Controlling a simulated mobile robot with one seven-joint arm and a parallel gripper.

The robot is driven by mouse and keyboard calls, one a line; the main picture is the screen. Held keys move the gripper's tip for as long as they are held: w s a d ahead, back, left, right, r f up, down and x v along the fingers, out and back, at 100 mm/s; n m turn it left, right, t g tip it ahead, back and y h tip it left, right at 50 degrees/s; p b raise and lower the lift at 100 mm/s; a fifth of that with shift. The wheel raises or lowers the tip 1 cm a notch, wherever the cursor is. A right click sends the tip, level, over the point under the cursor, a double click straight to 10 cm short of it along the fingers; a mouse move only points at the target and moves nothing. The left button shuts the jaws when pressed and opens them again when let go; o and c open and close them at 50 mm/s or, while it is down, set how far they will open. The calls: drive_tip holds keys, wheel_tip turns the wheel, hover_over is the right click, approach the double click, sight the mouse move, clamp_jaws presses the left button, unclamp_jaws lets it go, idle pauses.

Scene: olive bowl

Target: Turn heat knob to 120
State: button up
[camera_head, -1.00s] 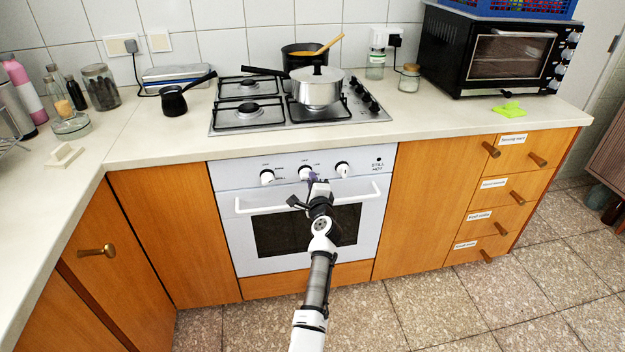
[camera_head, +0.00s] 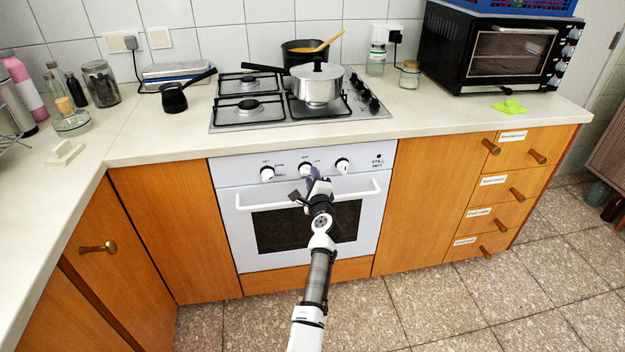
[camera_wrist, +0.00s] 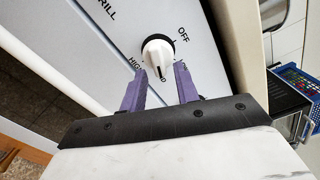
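The white oven (camera_head: 300,205) has three white knobs on its front panel: a left knob (camera_head: 267,173), a middle knob (camera_head: 306,170) and a right knob (camera_head: 342,165). My gripper (camera_head: 311,178) is at the panel, close to the middle knob. In the wrist view one white knob (camera_wrist: 158,55) sits just beyond and between the two purple fingertips of my gripper (camera_wrist: 160,82). The fingers are apart and no grip on the knob shows. Panel print near it reads "OFF" and part of "HIGH". I cannot make out a 120 mark.
The oven's handle bar (camera_head: 255,207) runs across the door below the knobs. The worktop edge overhangs above the panel. A hob (camera_head: 235,122) with a lidded pot (camera_head: 318,88) stands above. The floor (camera_head: 430,300) before the oven is clear.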

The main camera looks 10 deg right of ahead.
idle(0.3)
drive_tip(key=s, duration=1.3)
drive_tip(key=shift+s, duration=0.4)
